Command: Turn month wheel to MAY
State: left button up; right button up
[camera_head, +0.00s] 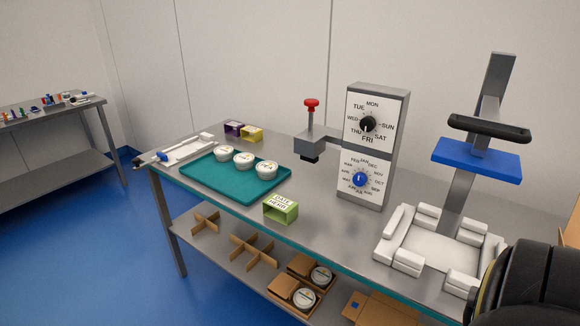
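The month wheel is a blue knob (360,180) low on the front of an upright grey dial stand (376,146). Month names ring it, with JAN at the top and MAY at the lower left. The knob has a small pale mark, but I cannot tell which month it points to. Above it a black day knob (367,124) sits in a ring of weekday names. Nothing touches either knob. A dark rounded part of my own arm fills the lower right corner. Neither of my grippers is in view.
A red-topped stamp (311,104) stands left of the dials. A teal tray (210,180) holds three white tubs. A green date box (280,209) is at the front edge. A white fixture (392,236) and blue-plated press (476,160) stand right. Bare table lies before the dials.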

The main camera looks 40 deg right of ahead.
aim_at(360, 179)
jog(key=z, duration=0.1)
jog(key=i, duration=0.85)
jog(key=z, duration=0.55)
